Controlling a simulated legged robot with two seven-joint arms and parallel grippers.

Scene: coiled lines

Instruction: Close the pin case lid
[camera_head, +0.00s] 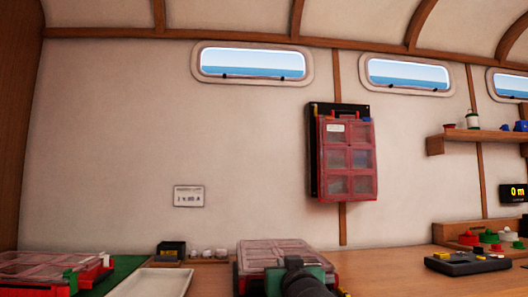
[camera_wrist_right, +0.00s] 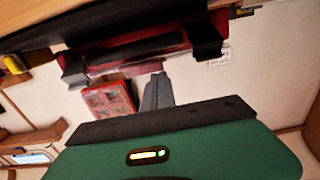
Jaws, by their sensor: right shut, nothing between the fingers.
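A red case (camera_head: 262,254) with a clear compartmented lid sits on the bench at the bottom centre. A similar red case (camera_head: 50,262) sits at the far left. I cannot tell which is the pin case, or whether either lid is fully down. My right gripper (camera_head: 300,268), dark with a green body, is in front of the centre case and hides part of it. In the right wrist view its shut, empty fingers (camera_wrist_right: 157,92) point towards a red case edge (camera_wrist_right: 135,55) with black latches. Contact cannot be told. My left gripper is not in view.
Another red compartment case (camera_head: 347,160) hangs on the wall. A white tray (camera_head: 155,282) and a small black box (camera_head: 171,250) lie left of the centre case. A dark device (camera_head: 468,262) and several coloured caps are at right. Bench between the centre case and device is clear.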

